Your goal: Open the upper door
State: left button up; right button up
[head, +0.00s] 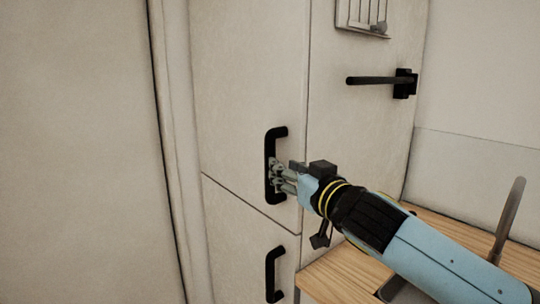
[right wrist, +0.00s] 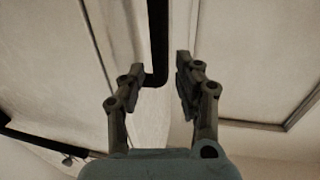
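The upper door (head: 245,75) is a pale cabinet panel and looks closed, its lower edge in line with the seam. Its black vertical bar handle (head: 269,155) sits near the door's right edge. My right gripper (head: 274,174) is at the lower half of this handle in the head view. In the right wrist view, the fingers of my right gripper (right wrist: 160,72) stand apart, with the lower end of the black handle (right wrist: 158,40) between them and gaps on both sides. Contact is not visible. My left gripper is not in view.
A lower door (head: 240,245) with its own black handle (head: 270,275) is below. To the right is a panel with a black lever (head: 375,80) and a small framed grille (head: 362,15). A wooden counter (head: 335,275) with a metal tap (head: 509,215) lies under my right arm.

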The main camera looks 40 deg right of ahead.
jog(key=w+p, duration=0.2)
jog(key=w, duration=0.5)
jog(key=shift+w+d, duration=0.25)
jog(key=shift+d, duration=0.2)
grip_shut()
jog(key=shift+w+f, duration=0.2)
jog(key=shift+f, duration=0.1)
